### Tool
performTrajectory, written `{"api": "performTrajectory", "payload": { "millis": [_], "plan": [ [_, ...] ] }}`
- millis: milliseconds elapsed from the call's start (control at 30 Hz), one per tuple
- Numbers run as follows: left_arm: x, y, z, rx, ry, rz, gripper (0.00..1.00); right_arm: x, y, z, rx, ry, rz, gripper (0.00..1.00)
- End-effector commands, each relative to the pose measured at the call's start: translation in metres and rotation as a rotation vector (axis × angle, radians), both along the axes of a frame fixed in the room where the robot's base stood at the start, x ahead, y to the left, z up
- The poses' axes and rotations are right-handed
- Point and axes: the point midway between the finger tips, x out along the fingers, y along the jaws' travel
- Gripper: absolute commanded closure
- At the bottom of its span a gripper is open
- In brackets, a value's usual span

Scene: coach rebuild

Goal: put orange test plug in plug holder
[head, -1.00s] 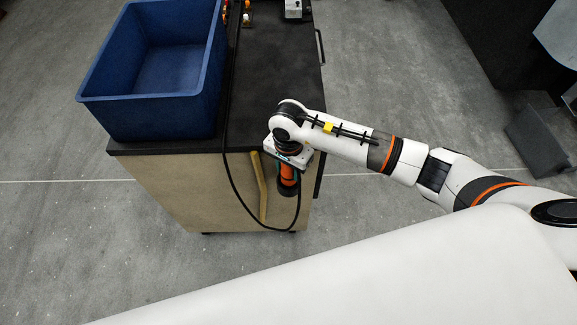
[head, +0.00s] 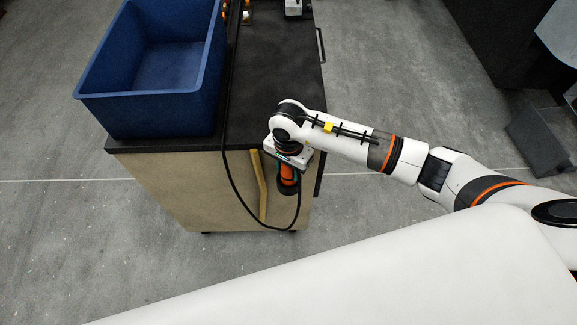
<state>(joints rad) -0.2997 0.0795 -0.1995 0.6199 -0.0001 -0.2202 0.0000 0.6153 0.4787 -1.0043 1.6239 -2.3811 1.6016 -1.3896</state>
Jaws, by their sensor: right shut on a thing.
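The orange test plug (head: 287,176) has an orange body with a dark lower end, and a black cable runs from it. My right gripper (head: 288,167) is shut on the plug at the near face of the cart, below the level of its top. My wrist hides the upper part of the plug and most of the fingers. I cannot tell a plug holder there; it may be hidden behind the plug and gripper. My left gripper is not in view.
A blue bin (head: 150,95) stands on the left of the dark cart top (head: 262,95). The black cable (head: 229,130) loops over the front edge. A yellow handle (head: 259,185) is on the cart's front. Small items (head: 245,14) lie at the back. A grey box (head: 540,138) stands right.

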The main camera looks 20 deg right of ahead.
Motion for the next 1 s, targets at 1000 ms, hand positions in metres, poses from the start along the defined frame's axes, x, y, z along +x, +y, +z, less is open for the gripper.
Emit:
{"api": "performTrajectory", "payload": {
  "millis": [1000],
  "plan": [
    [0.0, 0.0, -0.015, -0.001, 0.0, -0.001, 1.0, 0.0, 0.0, -0.016, -0.001, -0.001, 0.0, 0.9]
  ]
}}
